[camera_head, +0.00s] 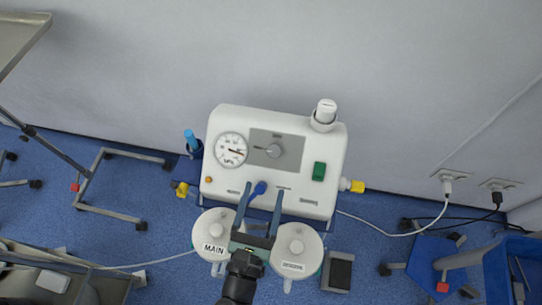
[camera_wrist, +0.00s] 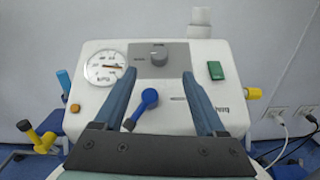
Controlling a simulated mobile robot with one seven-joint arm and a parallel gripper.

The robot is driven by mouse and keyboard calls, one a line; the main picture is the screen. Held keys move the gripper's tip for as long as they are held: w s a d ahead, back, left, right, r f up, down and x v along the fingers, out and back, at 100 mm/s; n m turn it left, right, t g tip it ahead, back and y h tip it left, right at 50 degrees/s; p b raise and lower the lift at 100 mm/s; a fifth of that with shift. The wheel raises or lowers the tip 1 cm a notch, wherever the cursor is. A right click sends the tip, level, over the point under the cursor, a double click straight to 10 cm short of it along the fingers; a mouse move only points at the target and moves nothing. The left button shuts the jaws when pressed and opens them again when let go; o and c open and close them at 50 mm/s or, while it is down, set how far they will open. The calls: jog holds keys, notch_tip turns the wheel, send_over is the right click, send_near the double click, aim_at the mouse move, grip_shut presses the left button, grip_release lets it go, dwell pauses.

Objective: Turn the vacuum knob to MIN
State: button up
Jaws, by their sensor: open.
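The suction unit (camera_head: 225,120) is a white box with a sloping front panel, also seen in the wrist view (camera_wrist: 85,110). A round grey knob (camera_head: 274,150) sits on its dark grey plate, right of the dial gauge (camera_head: 231,150). In the wrist view the knob (camera_wrist: 158,54) shows just beyond and between my fingertips; its scale marks are too small to read. A blue lever (camera_head: 260,188) is lower on the panel. My gripper (camera_head: 263,188) is open and empty, its two fingers pointing up the panel. In the wrist view the lever (camera_wrist: 149,97) appears between the fingers (camera_wrist: 159,72).
Two lidded canisters, one marked MAIN (camera_head: 213,228) and another (camera_head: 299,240), flank my wrist. A green switch (camera_head: 319,171) and a yellow fitting (camera_head: 357,186) are at the right. A white knobbed cylinder (camera_head: 324,114) stands on top. A wall is behind.

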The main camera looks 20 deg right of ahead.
aim_at(274, 153)
jog(key=x, duration=0.9)
jog(key=shift+w+d+p, duration=0.1)
jog(key=shift+w+p, duration=0.15)
jog(key=shift+p, duration=0.15)
grip_shut()
